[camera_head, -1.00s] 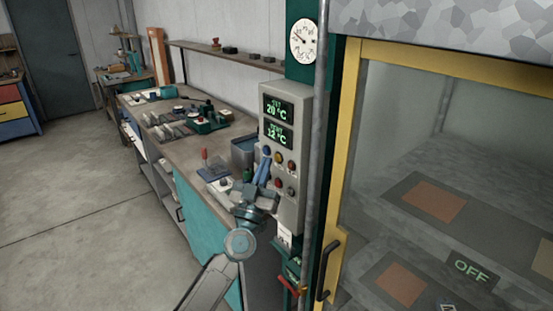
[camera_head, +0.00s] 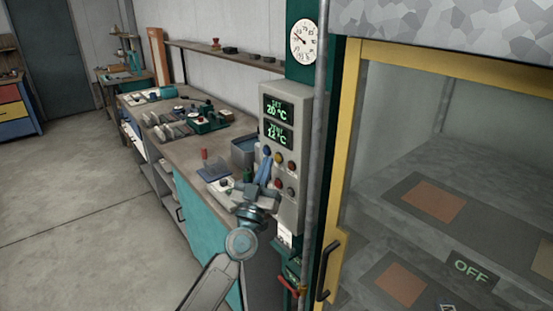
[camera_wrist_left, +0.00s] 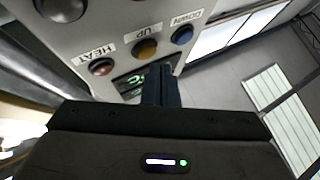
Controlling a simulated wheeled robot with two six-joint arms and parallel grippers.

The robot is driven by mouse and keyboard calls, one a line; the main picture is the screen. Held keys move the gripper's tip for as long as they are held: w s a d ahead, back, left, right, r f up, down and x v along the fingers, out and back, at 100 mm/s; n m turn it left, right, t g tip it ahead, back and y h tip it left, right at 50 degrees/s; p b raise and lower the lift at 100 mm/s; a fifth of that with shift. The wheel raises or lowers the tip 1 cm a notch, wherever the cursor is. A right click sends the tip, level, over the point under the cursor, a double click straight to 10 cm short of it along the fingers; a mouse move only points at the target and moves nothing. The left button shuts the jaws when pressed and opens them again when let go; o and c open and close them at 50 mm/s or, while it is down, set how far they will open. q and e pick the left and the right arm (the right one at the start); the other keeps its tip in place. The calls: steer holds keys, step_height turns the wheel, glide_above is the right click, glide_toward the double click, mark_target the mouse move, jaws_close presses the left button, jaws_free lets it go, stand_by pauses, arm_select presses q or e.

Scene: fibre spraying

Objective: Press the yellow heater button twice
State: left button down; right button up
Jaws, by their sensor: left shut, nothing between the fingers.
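The yellow button (camera_head: 279,158) is in the top row of the grey control panel (camera_head: 303,120), between a blue button (camera_head: 266,150) and a red button (camera_head: 291,165). In the left wrist view the yellow button (camera_wrist_left: 145,49) has the label UP beside it. My left gripper (camera_head: 265,160) is shut and empty, with its fingers pointing up in front of the panel. In the left wrist view its fingertips (camera_wrist_left: 160,68) appear just below the yellow button, seemingly apart from it. The panel displays read 20 °C and 12 °C. My right gripper is not in view.
A glass-fronted cabinet with a yellow frame (camera_head: 350,150) and an OFF sign (camera_head: 472,266) stands at right. A grey pipe (camera_head: 318,130) runs beside the panel. A workbench (camera_head: 185,150) with tools lies at left. The floor (camera_head: 75,200) there is open.

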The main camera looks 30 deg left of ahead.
arm_select(q)
steer(key=shift+w+d, duration=0.15)
steer(key=shift+w, duration=0.1)
steer(key=shift+w+d, duration=0.15)
steer(key=shift+w, duration=0.25)
stand_by(0.6)
steer(key=shift+s, duration=0.15)
steer(key=shift+s+a+p, duration=0.35)
steer(key=shift+s+p, duration=0.15)
steer(key=shift+s, duration=0.15)
steer(key=s, duration=0.1)
steer(key=s+a+p, duration=0.1)
steer(key=s, duration=0.1)
steer(key=s+p, duration=0.1)
steer(key=shift+s+a, duration=0.3)
steer(key=shift+a, duration=0.1)
stand_by(2.6)
